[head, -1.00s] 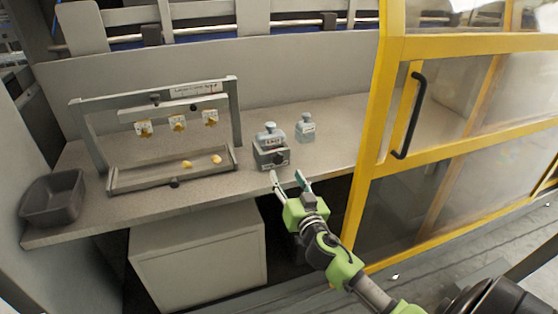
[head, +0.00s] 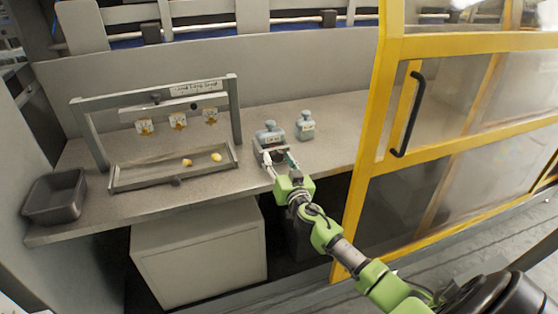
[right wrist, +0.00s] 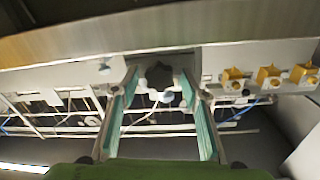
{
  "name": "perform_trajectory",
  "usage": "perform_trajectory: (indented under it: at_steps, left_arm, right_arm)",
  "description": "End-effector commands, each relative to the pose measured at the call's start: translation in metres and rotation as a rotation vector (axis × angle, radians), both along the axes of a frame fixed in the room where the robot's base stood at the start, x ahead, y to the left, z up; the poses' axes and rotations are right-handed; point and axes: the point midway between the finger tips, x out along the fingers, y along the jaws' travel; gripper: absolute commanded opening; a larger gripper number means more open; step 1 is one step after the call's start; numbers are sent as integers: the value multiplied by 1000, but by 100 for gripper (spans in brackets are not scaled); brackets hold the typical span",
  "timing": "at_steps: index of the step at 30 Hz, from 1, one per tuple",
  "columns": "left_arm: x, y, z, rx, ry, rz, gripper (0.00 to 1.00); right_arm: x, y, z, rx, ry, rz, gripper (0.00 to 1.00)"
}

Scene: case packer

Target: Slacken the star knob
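The dark star knob (right wrist: 160,76) shows in the right wrist view, between the fingertips of my right gripper (right wrist: 159,74). The fingers are open, one on each side, with a gap to the knob on both sides. In the head view my right gripper (head: 278,160) is at the front of the small grey holder (head: 261,149) on the bench, and its fingers hide the knob there. A grey-blue bottle (head: 269,134) stands in this holder. My left gripper is not in view.
A second bottle (head: 305,126) stands behind and right of the holder. Left are a grey frame (head: 235,105) with three hanging brass parts, a shallow tray (head: 120,187) with two yellow pieces, and a dark bin (head: 55,196). A yellow-framed door (head: 368,140) borders the right.

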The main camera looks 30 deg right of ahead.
Motion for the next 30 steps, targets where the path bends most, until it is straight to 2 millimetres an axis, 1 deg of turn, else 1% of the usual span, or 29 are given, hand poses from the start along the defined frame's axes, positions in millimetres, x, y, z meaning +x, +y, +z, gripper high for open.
perform_trajectory:
  at_steps: [1,2,3,11,17,23,30]
  left_arm:
    - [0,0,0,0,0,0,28]
    - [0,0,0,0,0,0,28]
    - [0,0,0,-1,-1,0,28]
    - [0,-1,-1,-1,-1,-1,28]
    - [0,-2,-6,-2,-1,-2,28]
    - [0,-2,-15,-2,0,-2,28]
    - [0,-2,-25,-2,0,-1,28]
  right_arm:
    - [0,0,0,0,0,0,24]
    - [0,0,0,0,0,0,17]
    - [0,0,0,0,0,0,7]
    - [0,0,-1,-9,3,0,7]
    - [0,0,-2,-64,16,0,7]
    - [0,0,-3,-194,45,0,7]
    - [0,0,-3,-407,97,-1,7]
